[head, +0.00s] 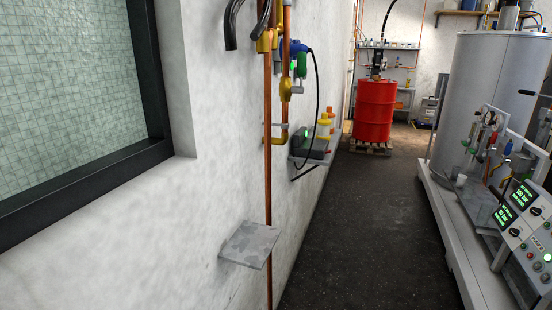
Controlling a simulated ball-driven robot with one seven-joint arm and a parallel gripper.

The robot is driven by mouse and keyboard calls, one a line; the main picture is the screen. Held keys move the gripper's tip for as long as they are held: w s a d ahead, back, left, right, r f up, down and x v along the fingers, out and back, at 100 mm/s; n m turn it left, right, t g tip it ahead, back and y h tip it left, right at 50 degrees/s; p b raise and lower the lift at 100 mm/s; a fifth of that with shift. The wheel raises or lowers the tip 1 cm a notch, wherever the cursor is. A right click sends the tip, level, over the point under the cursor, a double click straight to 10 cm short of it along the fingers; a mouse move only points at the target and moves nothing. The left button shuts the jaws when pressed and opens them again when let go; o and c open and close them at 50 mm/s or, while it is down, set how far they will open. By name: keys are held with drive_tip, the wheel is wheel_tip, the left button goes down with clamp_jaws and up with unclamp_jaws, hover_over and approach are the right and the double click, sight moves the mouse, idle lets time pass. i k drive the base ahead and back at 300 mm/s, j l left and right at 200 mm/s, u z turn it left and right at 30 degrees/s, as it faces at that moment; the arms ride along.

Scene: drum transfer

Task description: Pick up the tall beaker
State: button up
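I cannot make out a tall beaker for certain in the head view. Small glassware and fittings (490,120) stand crowded on the bench at the right, too small to tell apart. A small pale cup-like thing (461,181) sits at the bench's left edge. Small items on the far back shelf are also too small to name. My gripper is not in view.
A red drum (375,110) stands on a wooden pallet (371,147) at the far end. A large grey tank (480,80) and control boxes (520,215) fill the right. An empty wall shelf (249,243) and copper pipes (267,160) line the left. The dark floor (375,220) between is clear.

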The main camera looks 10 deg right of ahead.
sight(485, 212)
drive_tip(key=i+l+z, duration=0.1)
drive_tip(key=i+z, duration=0.2)
drive_tip(key=i, duration=0.3)
drive_tip(key=i+j+z, duration=0.1)
drive_tip(key=i+z, duration=0.2)
drive_tip(key=i, duration=0.3)
drive_tip(key=i+j+z, duration=0.3)
drive_tip(key=i, duration=0.3)
drive_tip(key=i+l+z, duration=0.1)
drive_tip(key=i+z, duration=0.2)
drive_tip(key=i, duration=0.3)
drive_tip(key=i+z, duration=0.3)
drive_tip(key=i, duration=0.35)
drive_tip(key=i+j+z, duration=0.3)
drive_tip(key=i, duration=0.3)
drive_tip(key=i+l, duration=0.15)
drive_tip(key=i, duration=0.3)
drive_tip(key=i+l, duration=0.1)
drive_tip(key=i, duration=0.3)
drive_tip(key=z, duration=0.05)
